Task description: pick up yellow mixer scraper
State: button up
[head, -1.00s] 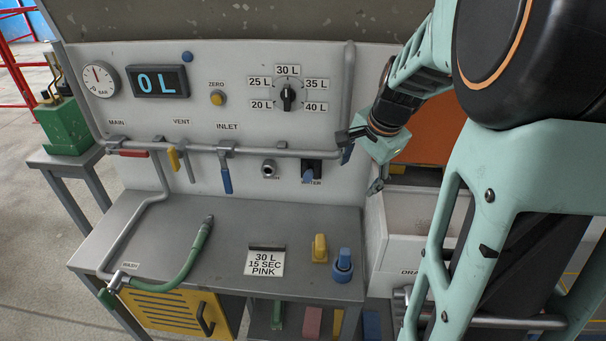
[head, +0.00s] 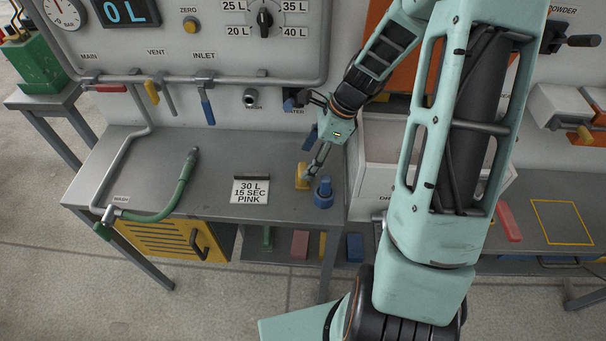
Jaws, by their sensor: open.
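A small yellow piece that looks like the yellow mixer scraper (head: 302,177) stands on the grey bench, right of the white card. My gripper (head: 312,157) is open and comes down from the upper right. Its fingers are just above and beside the yellow piece, with the lower fingertip close to its top right. I cannot tell whether they touch. Nothing shows between the fingers.
A blue piece on a round base (head: 324,194) stands right next to the yellow one. A white card (head: 250,191) and a green hose (head: 180,187) lie to the left. Coloured items, one yellow (head: 323,244), sit under the bench. The bench's front middle is clear.

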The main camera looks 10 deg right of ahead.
aim_at(303, 169)
jog(key=x, duration=0.4)
jog(key=shift+s+f+p, duration=0.15)
jog(key=shift+f+p, duration=0.15)
jog(key=shift+f, duration=0.15)
jog(key=c, duration=1.3)
jog(key=shift+r, duration=0.1)
notch_tip(303, 169, up, 10)
jog(key=shift+f, duration=0.1)
